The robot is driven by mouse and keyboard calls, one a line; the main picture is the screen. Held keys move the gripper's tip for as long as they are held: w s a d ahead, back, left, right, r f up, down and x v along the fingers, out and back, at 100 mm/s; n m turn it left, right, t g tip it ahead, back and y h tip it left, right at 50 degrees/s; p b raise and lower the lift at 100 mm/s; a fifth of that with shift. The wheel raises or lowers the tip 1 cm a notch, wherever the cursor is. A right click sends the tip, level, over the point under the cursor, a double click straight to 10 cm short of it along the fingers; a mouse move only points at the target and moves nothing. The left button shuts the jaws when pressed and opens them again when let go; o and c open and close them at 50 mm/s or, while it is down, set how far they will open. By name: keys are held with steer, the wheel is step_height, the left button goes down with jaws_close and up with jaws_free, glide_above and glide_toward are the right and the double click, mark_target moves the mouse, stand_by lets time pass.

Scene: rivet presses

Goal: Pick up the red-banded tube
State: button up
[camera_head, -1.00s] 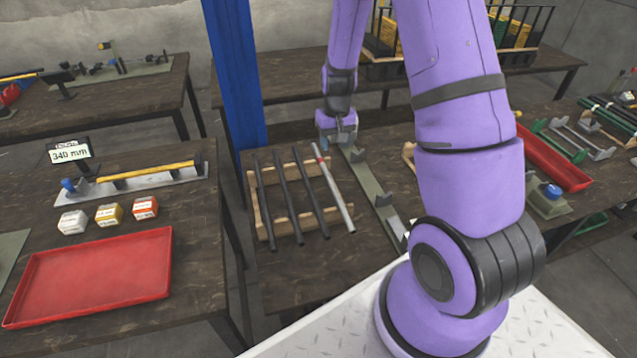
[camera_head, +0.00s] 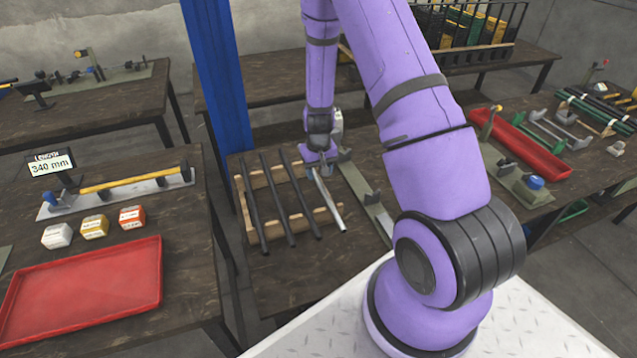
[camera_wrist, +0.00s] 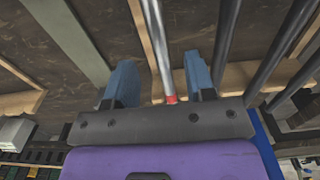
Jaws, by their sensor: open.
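The red-banded tube (camera_head: 330,203) is the silvery one at the right end of a wooden rack (camera_head: 250,222), lying beside several dark tubes (camera_head: 282,210). In the wrist view its bare metal (camera_wrist: 157,45) runs between my gripper's fingers, with the red band (camera_wrist: 171,100) near the palm. My gripper (camera_wrist: 160,82) is open, with one blue finger on each side of the tube and a gap on both sides. In the head view my gripper (camera_head: 316,170) is over the tube's far end and hides the band.
A green-grey fixture rail (camera_head: 362,190) lies just right of the rack. A blue post (camera_head: 215,80) stands behind and left. A left table holds a red tray (camera_head: 85,285) and small boxes (camera_head: 94,227). Another red tray (camera_head: 530,148) is at right.

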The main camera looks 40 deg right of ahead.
mark_target(319, 180)
steer(key=shift+f, duration=1.7)
jaws_close()
steer(key=shift+r, duration=0.1)
